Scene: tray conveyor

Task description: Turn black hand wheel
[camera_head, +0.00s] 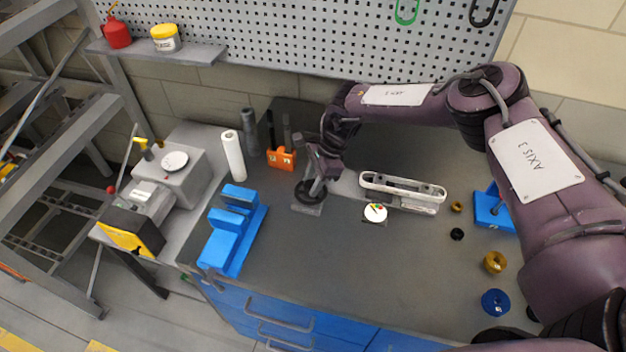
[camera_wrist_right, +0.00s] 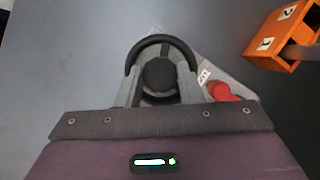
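The black hand wheel (camera_head: 305,197) sits on a grey mount on the workbench, left of the white handle-shaped part. In the right wrist view the wheel (camera_wrist_right: 160,40) is a dark ring around a round hub. My right gripper (camera_head: 319,186) reaches down onto the wheel from above. In the wrist view its two grey fingers (camera_wrist_right: 159,88) are spread apart, one on each side of the hub, over the rim's sides. Their tips are partly hidden, and I cannot tell whether they touch the wheel. My left gripper is not in view.
An orange tool holder (camera_head: 281,158) stands behind the wheel, and a blue stepped block (camera_head: 236,235) to its left. A red knob (camera_wrist_right: 224,91) is beside the wheel mount. A white long part (camera_head: 403,190) and a round dial (camera_head: 375,212) lie right. The bench front is clear.

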